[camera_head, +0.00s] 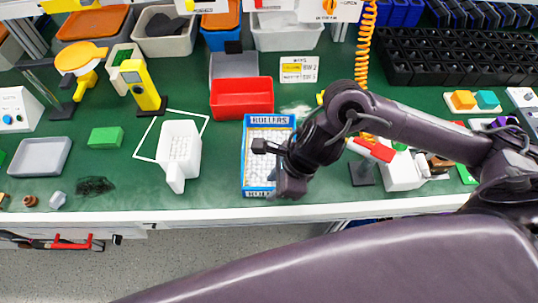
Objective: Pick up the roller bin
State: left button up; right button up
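The roller bin (284,121) is a blue-rimmed box labelled "ROLLERS" with small white pieces inside. It sits on the green bench near the front edge, at the middle of the head view. My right gripper (270,168) comes in from the right over the bin's right side and hides part of it. Its two dark fingers look spread apart, with nothing seen between them. I cannot tell whether it touches the bin. My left gripper is not in view.
A red tray (242,98) is behind the bin. A grey tray (40,157) and green block (106,137) lie farther left.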

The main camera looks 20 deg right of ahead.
aim_at(269, 188)
jog(key=x, duration=0.3)
jog(key=shift+w+d+f, duration=0.1)
jog(key=shift+w+f, duration=0.2)
jog(key=shift+f, duration=0.1)
jog(key=c, duration=0.7)
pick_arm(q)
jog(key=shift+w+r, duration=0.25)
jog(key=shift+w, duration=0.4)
pick_arm(e)
grip_shut()
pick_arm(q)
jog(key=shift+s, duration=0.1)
